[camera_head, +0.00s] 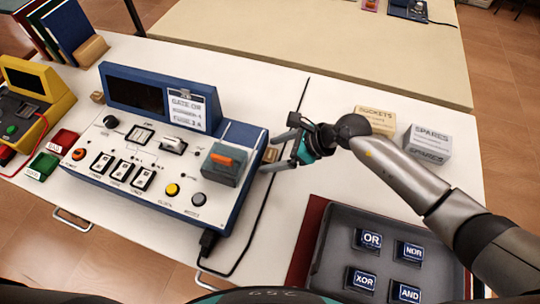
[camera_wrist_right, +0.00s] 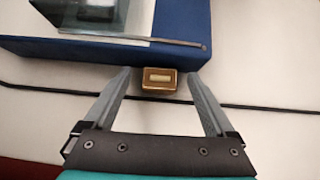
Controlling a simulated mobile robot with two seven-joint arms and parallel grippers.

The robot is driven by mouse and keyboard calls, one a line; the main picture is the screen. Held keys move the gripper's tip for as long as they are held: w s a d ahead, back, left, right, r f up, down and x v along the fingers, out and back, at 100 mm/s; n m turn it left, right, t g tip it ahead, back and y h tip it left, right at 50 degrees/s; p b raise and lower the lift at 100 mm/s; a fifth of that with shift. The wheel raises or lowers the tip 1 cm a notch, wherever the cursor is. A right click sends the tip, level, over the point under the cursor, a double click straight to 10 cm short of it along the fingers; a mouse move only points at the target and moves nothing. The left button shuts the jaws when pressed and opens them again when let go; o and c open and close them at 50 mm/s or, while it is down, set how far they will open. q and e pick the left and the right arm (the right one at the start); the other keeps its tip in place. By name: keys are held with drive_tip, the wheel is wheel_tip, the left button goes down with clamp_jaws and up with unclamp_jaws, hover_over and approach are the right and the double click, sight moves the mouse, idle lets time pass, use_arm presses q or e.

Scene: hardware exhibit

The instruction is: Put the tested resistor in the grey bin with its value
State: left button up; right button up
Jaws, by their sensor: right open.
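My right gripper (camera_head: 272,152) is open beside the right edge of the blue-and-white tester (camera_head: 228,196). A small brown block with a gold top mark (camera_wrist_right: 158,81) stands between its fingertips in the right wrist view, close to the tester's blue edge; whether the fingers touch it I cannot tell. In the head view the block (camera_head: 270,155) is partly hidden by the fingers. I cannot make out a resistor or a grey bin marked with a value. A dark grey tray (camera_head: 335,222) at the lower right holds dark blocks marked OR, NOR, XOR and AND. My left gripper is not in view.
A black cable (camera_head: 262,215) runs along the tester's right side. A tan SOCKETS box (camera_head: 375,118) and a grey SPARES box (camera_head: 428,140) stand behind my right arm. Red (camera_head: 62,142) and green (camera_head: 42,166) blocks and a yellow device (camera_head: 35,95) are at left.

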drive_tip(key=shift+c, duration=0.2)
clamp_jaws()
idle(0.4)
